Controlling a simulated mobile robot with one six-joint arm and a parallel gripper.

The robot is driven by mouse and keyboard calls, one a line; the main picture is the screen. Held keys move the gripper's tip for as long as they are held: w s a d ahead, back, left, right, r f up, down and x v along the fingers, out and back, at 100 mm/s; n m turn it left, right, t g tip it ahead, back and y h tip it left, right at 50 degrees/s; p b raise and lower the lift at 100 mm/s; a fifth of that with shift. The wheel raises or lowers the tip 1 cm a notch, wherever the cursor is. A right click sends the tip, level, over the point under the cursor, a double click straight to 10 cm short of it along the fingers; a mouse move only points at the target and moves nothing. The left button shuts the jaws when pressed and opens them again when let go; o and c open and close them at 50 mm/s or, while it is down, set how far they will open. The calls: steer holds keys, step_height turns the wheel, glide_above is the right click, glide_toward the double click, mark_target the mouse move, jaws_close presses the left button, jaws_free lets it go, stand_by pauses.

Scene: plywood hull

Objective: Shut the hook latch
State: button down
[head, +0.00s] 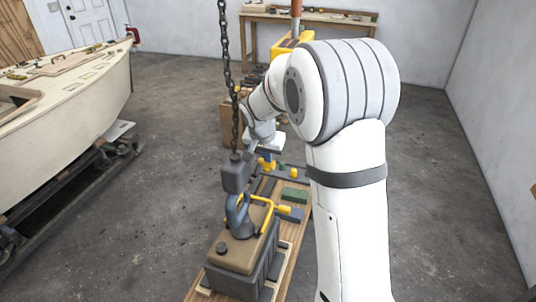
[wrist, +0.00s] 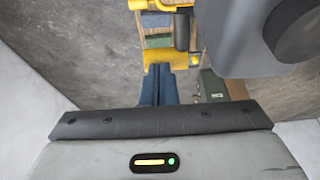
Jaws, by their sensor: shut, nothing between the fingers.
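The dark grey-blue hook (head: 238,213) hangs below a dark block on a chain, over a brown-topped dark case. A bent yellow bar (head: 264,204) stands beside it; I cannot tell whether this belongs to the hook latch. The latch itself is too small to make out, so its position is unclear. My gripper (wrist: 160,72) shows dark blue fingers, shut and empty, in the wrist view.
The chain (head: 228,75) hangs down from above. The case (head: 235,258) stands on a wooden bench (head: 295,240) with green and blue blocks (head: 295,194). A boat hull (head: 60,105) stands at left. Grey floor is open at right.

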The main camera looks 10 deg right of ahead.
steer(key=shift+w+d+r+p, duration=0.15)
steer(key=shift+w+p, duration=0.05)
steer(key=shift+p, duration=0.8)
steer(key=shift+w+d+f+g+y+p, duration=0.2)
steer(key=shift+w+g+y+p, duration=0.25)
steer(key=shift+g+p, duration=0.6)
steer(key=shift+d+f+p, duration=0.1)
steer(key=shift+f+p, duration=0.15)
steer(key=shift+p, duration=0.25)
steer(key=shift+w+d+f+g+y+b, duration=0.1)
steer(key=shift+w+f+g+y+b, duration=0.2)
steer(key=shift+f+b, duration=0.4)
steer(key=shift+r, duration=0.1)
